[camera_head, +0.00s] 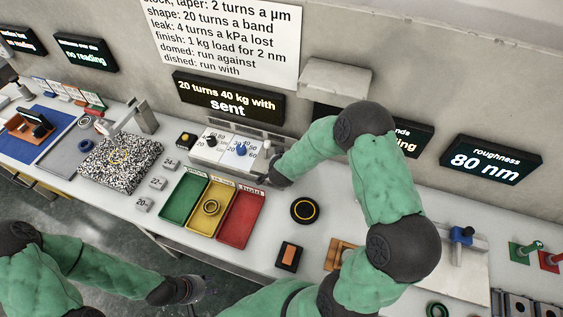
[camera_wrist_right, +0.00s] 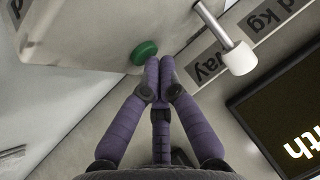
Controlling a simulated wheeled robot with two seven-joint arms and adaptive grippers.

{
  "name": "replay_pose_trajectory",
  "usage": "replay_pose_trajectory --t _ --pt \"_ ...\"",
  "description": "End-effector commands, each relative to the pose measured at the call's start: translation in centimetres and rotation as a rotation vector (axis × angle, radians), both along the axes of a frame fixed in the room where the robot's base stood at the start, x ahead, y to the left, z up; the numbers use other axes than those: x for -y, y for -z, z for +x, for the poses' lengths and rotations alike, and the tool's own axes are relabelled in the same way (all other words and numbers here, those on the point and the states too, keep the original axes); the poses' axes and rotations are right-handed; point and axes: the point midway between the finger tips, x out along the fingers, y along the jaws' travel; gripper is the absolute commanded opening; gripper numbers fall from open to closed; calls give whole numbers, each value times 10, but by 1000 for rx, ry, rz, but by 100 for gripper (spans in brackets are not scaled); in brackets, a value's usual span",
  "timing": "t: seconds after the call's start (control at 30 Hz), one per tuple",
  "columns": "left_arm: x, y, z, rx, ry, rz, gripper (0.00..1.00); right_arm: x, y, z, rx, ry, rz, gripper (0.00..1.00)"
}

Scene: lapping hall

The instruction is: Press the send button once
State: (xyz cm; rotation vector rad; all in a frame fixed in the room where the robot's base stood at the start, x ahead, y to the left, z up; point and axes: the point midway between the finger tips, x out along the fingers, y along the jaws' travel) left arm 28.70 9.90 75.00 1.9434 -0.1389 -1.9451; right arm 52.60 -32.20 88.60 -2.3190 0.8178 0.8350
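The send button appears to be the green round button (camera_wrist_right: 144,52) on the pale dial box in the right wrist view. My right gripper (camera_wrist_right: 162,68) has its purple fingertips together, right beside the button's edge; I cannot tell whether they touch it. In the head view the dial box (camera_head: 210,151) stands against the wall, and my right wrist hides its right end and the button. The display (camera_head: 228,98) above reads "20 turns 40 kg with sent". My left gripper (camera_head: 192,289) is low at the left, off the bench; its finger opening is unclear.
A white-tipped lever (camera_wrist_right: 238,58) sticks out near my right fingers. Green, yellow and red trays (camera_head: 238,222) lie before the box, with a ring in the yellow one. A black puck (camera_head: 304,210) and an orange-topped block (camera_head: 289,257) are on the bench.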

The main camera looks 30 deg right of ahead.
Motion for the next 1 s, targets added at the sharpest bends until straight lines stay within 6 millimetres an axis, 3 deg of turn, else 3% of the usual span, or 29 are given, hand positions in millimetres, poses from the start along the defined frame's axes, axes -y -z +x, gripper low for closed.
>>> replay_pose_trajectory --t 1.0 --pt "0 -17 0 0 0 0 40 0 -17 -1 -1 0 0 0"
